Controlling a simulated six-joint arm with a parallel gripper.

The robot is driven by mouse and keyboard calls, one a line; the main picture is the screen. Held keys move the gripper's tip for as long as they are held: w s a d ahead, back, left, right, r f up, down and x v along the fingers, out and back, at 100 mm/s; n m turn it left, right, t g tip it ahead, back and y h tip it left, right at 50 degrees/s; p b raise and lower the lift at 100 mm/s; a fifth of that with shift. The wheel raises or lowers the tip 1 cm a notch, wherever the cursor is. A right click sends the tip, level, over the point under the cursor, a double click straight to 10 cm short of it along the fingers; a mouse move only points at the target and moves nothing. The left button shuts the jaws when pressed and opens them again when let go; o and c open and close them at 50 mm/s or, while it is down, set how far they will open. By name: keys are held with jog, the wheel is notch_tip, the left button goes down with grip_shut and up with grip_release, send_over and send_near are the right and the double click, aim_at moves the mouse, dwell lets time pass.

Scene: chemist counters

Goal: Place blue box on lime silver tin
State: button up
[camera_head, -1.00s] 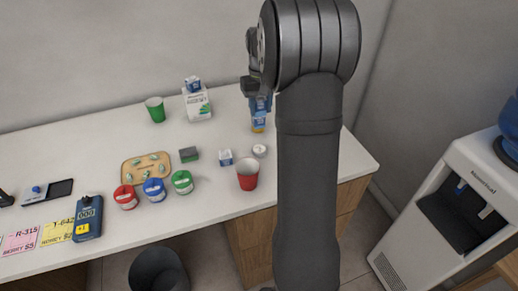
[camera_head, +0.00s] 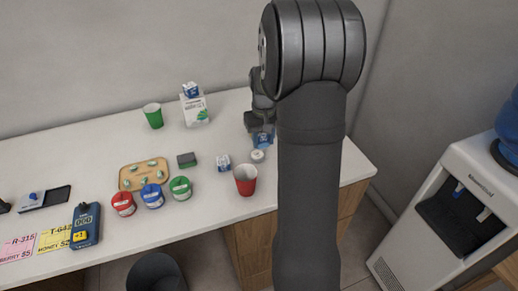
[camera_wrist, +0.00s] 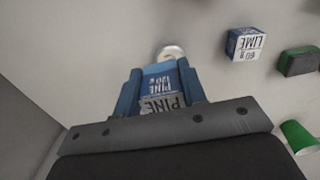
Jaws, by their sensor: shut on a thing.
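My gripper (camera_head: 261,134) is shut on a blue box (camera_wrist: 160,83) with PINE lettering and a pale label, which shows between the blue fingers in the wrist view. In the head view the box is mostly hidden by the gripper. A small round silver tin (camera_head: 258,156) stands on the counter just in front of the gripper. In the wrist view the tin (camera_wrist: 172,51) shows just beyond the box's far end, partly hidden. I cannot read its label or tell whether the box touches it.
A small blue and white LIME box (camera_head: 223,163) stands left of the tin, and a red cup (camera_head: 245,181) in front. A dark green box (camera_head: 187,160), lidded jars (camera_head: 152,195), a tray (camera_head: 130,184), a green cup (camera_head: 153,116) and a white carton (camera_head: 195,112) stand farther left.

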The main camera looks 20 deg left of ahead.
jog(key=shift+a+f, duration=0.45)
jog(key=shift+a, duration=0.3)
jog(key=shift+f, duration=2)
jog(key=shift+f, duration=0.1)
jog(key=o, duration=1)
jog(key=shift+o, duration=0.2)
notch_tip(320, 180, up, 12)
jog(key=shift+r, duration=0.15)
